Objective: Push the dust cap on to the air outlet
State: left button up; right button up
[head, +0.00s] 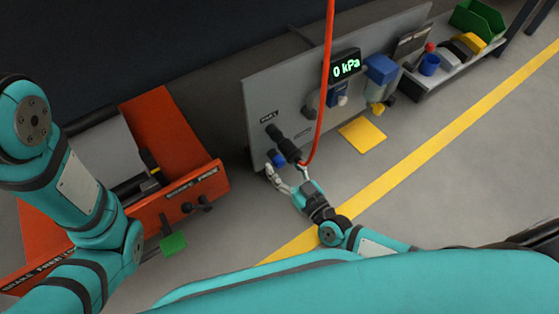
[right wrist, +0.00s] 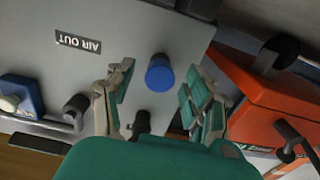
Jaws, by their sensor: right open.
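The dust cap (head: 277,159) is a short blue cylinder low on the left part of the grey panel. In the right wrist view the blue cap (right wrist: 160,75) shows whole, between the fingers. My right gripper (head: 286,170) is open, one finger on each side of the cap. A gap shows between the cap and each finger in the right wrist view. An AIR OUT label (right wrist: 78,41) is upside down there. Whether the cap sits on the outlet fitting, I cannot tell. My left arm is at the left of the head view; its gripper is out of frame.
A red hose (head: 324,80) hangs in front of the panel (head: 262,95), down beside my right gripper. Black fittings (head: 287,147) stick out near the cap. A display (head: 345,66) reads 0 kPa. A shelf with bins is at upper right.

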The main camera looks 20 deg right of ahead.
dwell(0.4)
grip_shut()
dwell(0.4)
jog(key=shift+p+v, duration=1.4)
jog(key=shift+v, duration=1.55)
